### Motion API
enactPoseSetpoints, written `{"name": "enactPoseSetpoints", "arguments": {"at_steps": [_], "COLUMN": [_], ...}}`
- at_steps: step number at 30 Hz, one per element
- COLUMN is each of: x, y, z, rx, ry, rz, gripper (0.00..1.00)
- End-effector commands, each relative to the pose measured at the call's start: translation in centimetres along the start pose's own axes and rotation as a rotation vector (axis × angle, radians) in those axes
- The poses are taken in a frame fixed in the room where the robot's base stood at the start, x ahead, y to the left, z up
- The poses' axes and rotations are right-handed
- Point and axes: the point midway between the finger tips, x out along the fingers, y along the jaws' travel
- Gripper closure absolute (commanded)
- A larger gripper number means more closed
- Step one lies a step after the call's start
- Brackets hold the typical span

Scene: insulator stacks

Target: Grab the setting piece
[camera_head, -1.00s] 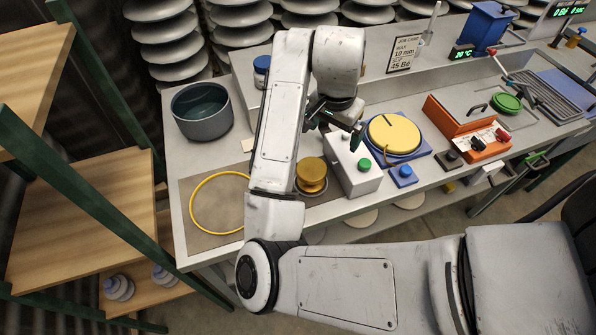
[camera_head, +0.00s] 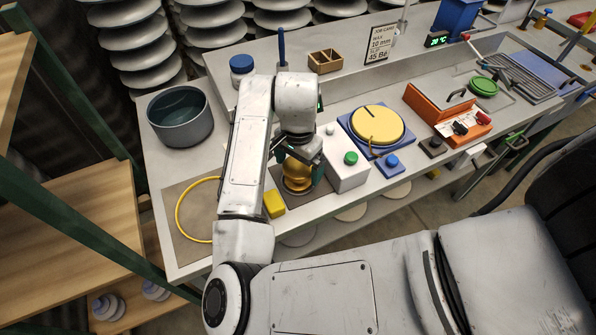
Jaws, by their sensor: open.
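A gold, rounded, tiered piece (camera_head: 297,183), which looks like the setting piece, stands upright on a dark mat (camera_head: 312,200) near the bench's front edge. My gripper (camera_head: 299,162) is open, pointing down at its upper part, with a dark finger showing on either side. Whether the fingers touch it cannot be told. My arm and wrist cover some of the space behind the piece.
A white box with a green button (camera_head: 346,175) stands close to the right of the gold piece. A yellow block (camera_head: 274,204) lies to its left, near a yellow ring (camera_head: 178,212). A grey pot (camera_head: 180,128) stands at the back left.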

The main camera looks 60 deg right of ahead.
Motion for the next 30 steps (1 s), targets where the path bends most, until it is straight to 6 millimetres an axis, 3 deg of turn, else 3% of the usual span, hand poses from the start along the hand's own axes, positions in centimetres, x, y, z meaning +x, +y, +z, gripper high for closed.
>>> {"name": "enactPoseSetpoints", "arguments": {"at_steps": [6, 14, 30], "x": [2.3, 2.6, 2.5], "y": [0.0, 0.0, 0.0], "z": [0.1, 0.0, 0.0], "rx": [0.000, 0.000, 0.000], "ry": [0.000, 0.001, 0.001], "rz": [0.001, -0.001, -0.001], "gripper": [0.00, 0.00, 0.52]}}
